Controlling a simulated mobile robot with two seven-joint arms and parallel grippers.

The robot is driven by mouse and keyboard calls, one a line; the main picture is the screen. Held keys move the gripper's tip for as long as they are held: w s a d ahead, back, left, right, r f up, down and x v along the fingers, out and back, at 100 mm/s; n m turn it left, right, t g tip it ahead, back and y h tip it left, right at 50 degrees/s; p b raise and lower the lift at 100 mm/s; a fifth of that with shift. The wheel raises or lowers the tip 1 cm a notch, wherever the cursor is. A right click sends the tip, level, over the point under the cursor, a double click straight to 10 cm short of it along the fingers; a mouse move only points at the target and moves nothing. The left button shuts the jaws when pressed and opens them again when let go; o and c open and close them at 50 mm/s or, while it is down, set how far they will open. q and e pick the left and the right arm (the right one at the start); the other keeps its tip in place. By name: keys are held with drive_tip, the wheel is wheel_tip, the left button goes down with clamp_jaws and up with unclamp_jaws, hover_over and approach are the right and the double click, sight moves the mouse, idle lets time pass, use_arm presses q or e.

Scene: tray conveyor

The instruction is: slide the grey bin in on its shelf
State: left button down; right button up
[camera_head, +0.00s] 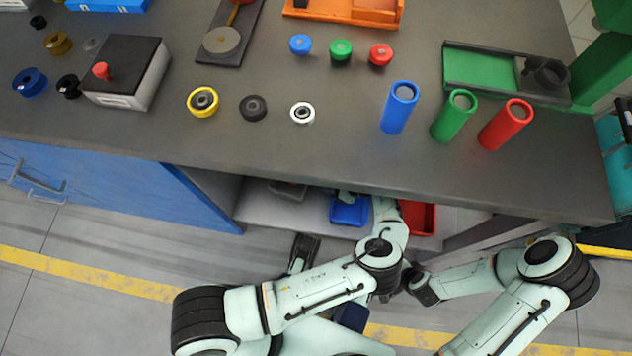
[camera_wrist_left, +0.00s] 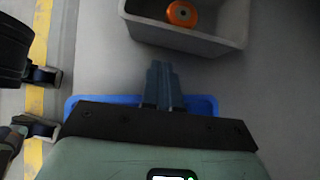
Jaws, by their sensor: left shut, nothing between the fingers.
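The grey bin (camera_wrist_left: 200,43) shows at the top of the left wrist view, with a round orange thing inside. In the head view the grey bin (camera_head: 288,191) stands on the low shelf (camera_head: 262,208), partly hidden under the table top. My left gripper (camera_wrist_left: 163,68) is shut and empty, above the blue bin (camera_wrist_left: 203,101), with its fingertips close to the grey bin's near wall. I cannot tell whether they touch it. In the head view my left gripper (camera_head: 345,196) is mostly hidden by the table edge. My right gripper (camera_wrist_left: 50,101) is open and empty, in front of the shelf.
The blue bin (camera_head: 349,213) and a red bin (camera_head: 420,216) stand to the right of the grey bin. The table top (camera_head: 300,155) overhangs the shelf. A blue cabinet (camera_head: 130,185) stands to the left. The floor in front is clear.

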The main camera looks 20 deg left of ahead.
use_arm(q)
drive_tip(key=shift+s+a+f, duration=0.1)
drive_tip(key=shift+a+f, duration=0.05)
drive_tip(key=shift+a, duration=1)
drive_tip(key=shift+s+a+f, duration=0.1)
drive_tip(key=shift+a+f, duration=0.05)
drive_tip(key=shift+a, duration=1)
use_arm(e)
drive_tip(key=shift+s+f, duration=0.15)
use_arm(q)
drive_tip(key=shift+s+a+r+p, duration=0.15)
drive_tip(key=shift+a+p, duration=0.3)
drive_tip(key=shift+a, duration=0.6)
use_arm(e)
drive_tip(key=shift+w+a+r, duration=0.15)
drive_tip(key=shift+a+r, duration=0.05)
drive_tip(key=shift+r, duration=0.35)
drive_tip(key=shift+w+a+r, duration=0.15)
drive_tip(key=shift+r, duration=0.35)
